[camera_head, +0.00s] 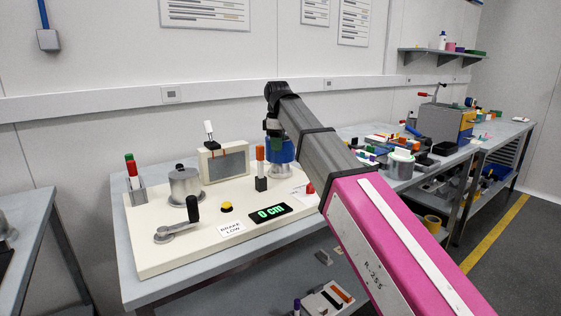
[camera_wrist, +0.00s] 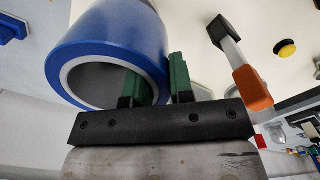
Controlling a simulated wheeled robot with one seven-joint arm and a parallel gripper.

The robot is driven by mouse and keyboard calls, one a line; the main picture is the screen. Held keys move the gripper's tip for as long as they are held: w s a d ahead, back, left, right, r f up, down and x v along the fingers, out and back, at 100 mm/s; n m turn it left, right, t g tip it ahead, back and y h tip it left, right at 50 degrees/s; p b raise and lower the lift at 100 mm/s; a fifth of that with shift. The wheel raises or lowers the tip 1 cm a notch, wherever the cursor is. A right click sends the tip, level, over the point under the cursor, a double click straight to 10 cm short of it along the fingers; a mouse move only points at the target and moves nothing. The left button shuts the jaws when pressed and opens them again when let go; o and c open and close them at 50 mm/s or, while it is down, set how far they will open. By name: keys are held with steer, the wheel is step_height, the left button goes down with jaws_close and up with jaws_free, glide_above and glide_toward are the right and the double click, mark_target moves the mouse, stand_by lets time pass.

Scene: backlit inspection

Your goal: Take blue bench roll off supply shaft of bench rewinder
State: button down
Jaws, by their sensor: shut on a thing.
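The blue bench roll (camera_head: 286,153) is at the right rear of the cream bench rewinder (camera_head: 150,250), partly behind my arm. It looks large in the wrist view (camera_wrist: 105,40), with a pale core ring and a hollow middle. My gripper (camera_wrist: 158,88) is shut on the roll's wall, one green finger inside the core and the other outside. In the head view my gripper (camera_head: 274,128) is over the roll's top. A grey metal part (camera_head: 284,172) shows just below the roll. I cannot tell whether the shaft is still inside the core.
An orange-topped lever (camera_head: 261,155) stands close left of the roll and shows in the wrist view (camera_wrist: 253,88). A metal drum (camera_head: 185,187), a crank (camera_head: 180,230) and a display reading 0 cm (camera_head: 270,213) are on the rewinder. A cluttered bench (camera_head: 425,175) stands to the right.

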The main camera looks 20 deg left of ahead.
steer(key=shift+r, duration=1.55)
